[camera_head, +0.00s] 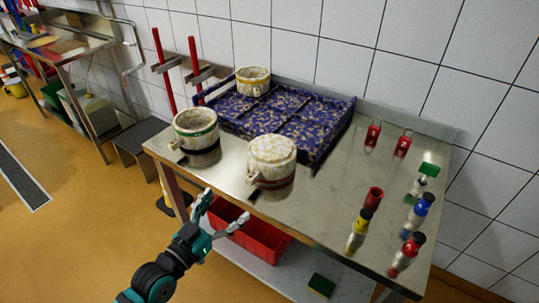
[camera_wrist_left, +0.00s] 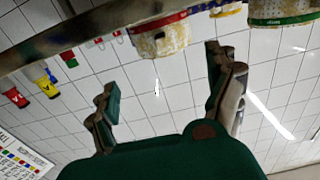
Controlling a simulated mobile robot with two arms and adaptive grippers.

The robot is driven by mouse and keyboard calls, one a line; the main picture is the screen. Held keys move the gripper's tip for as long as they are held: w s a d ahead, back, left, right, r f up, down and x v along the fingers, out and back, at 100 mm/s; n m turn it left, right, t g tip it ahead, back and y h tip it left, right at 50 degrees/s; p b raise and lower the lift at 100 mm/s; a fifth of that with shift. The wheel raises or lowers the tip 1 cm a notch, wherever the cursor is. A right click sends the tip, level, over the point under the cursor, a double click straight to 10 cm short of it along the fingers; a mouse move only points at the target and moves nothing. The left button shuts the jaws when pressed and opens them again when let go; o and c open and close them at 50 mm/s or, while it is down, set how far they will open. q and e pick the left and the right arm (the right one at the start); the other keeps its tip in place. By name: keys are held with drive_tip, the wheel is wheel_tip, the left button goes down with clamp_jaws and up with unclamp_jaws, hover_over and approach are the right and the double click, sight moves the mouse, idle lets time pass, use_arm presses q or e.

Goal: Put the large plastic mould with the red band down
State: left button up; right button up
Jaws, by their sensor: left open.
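The large whitish plastic mould with the red band (camera_head: 272,152) stands upright on the steel table (camera_head: 325,205), close to its front edge. It also shows, upside down, in the left wrist view (camera_wrist_left: 162,41), beyond the fingers and apart from them. My left gripper (camera_head: 222,212) is open and empty, in front of the table edge, lower and to the left of this mould. Its two spread fingers show in the left wrist view (camera_wrist_left: 164,78). My right gripper is not in view.
A green-banded mould (camera_head: 195,124) stands to the left. Another mould (camera_head: 253,76) stands at the back by a blue mottled tray (camera_head: 315,135). Several bottles, including a yellow one (camera_head: 358,235), stand on the right. A red crate (camera_head: 262,240) is on the lower shelf. The table's middle right is clear.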

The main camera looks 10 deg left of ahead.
use_arm(q)
approach(258, 170)
drive_tip(key=p+x, duration=0.1)
drive_tip(key=x, duration=0.2)
drive_tip(key=shift+w+d, duration=0.3)
drive_tip(key=shift+d, duration=0.05)
drive_tip(key=shift+w+d, duration=0.1)
drive_tip(key=shift+w, duration=0.4)
drive_tip(key=x, duration=0.5)
drive_tip(key=shift+w+a+f+p, duration=0.1)
drive_tip(key=shift+a+f+p, duration=0.05)
drive_tip(key=shift+a+p, duration=0.15)
drive_tip(key=shift+c, duration=0.4)
drive_tip(key=c, duration=0.9)
clamp_jaws()
